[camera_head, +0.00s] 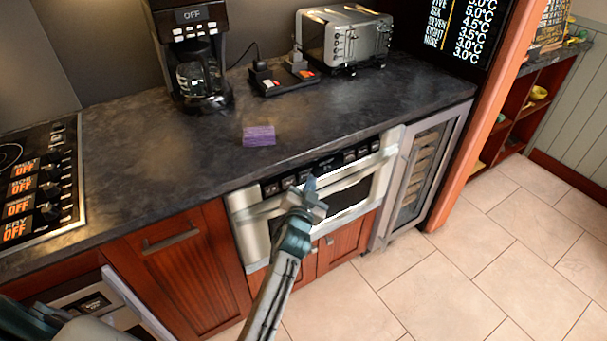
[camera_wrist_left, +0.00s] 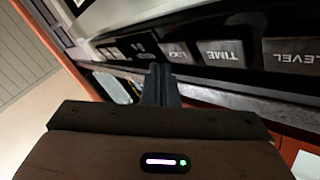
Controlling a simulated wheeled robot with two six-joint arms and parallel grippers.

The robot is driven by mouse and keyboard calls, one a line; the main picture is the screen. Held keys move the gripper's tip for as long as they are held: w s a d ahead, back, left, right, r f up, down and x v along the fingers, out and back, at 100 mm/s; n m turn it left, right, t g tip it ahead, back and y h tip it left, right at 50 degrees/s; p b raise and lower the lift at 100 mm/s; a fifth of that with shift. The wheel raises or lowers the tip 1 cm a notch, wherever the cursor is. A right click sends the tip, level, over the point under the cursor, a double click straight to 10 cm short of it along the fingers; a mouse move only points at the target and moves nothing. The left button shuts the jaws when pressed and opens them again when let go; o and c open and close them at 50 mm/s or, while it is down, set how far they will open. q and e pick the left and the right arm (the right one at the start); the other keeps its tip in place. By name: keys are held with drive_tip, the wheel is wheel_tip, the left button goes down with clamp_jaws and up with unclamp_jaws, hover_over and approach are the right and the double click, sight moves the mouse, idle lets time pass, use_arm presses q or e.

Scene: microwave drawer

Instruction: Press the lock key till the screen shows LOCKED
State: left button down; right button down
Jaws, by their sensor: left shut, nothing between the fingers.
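The microwave drawer (camera_head: 243,232) is a steel-fronted unit under the counter, with a black control panel (camera_head: 270,188) along its top edge. In the left wrist view the panel's grey keys appear upside down: LEVEL (camera_wrist_left: 292,50), TIME (camera_wrist_left: 222,52) and a smaller key (camera_wrist_left: 176,52) whose label is hard to read. My left gripper (camera_head: 311,184) is shut and empty in front of the panel. In the wrist view its fingertips (camera_wrist_left: 158,70) lie close to the smaller key; I cannot tell whether they touch. The screen's text is not readable. My right gripper is not in view.
A purple sponge (camera_head: 259,136) lies on the dark counter (camera_head: 150,165) above the drawer. A coffee maker (camera_head: 190,55) and toaster (camera_head: 345,38) stand behind. A cooktop (camera_head: 40,185) is at left, a glass-door cooler (camera_head: 425,165) at right. The tiled floor (camera_head: 470,290) is clear.

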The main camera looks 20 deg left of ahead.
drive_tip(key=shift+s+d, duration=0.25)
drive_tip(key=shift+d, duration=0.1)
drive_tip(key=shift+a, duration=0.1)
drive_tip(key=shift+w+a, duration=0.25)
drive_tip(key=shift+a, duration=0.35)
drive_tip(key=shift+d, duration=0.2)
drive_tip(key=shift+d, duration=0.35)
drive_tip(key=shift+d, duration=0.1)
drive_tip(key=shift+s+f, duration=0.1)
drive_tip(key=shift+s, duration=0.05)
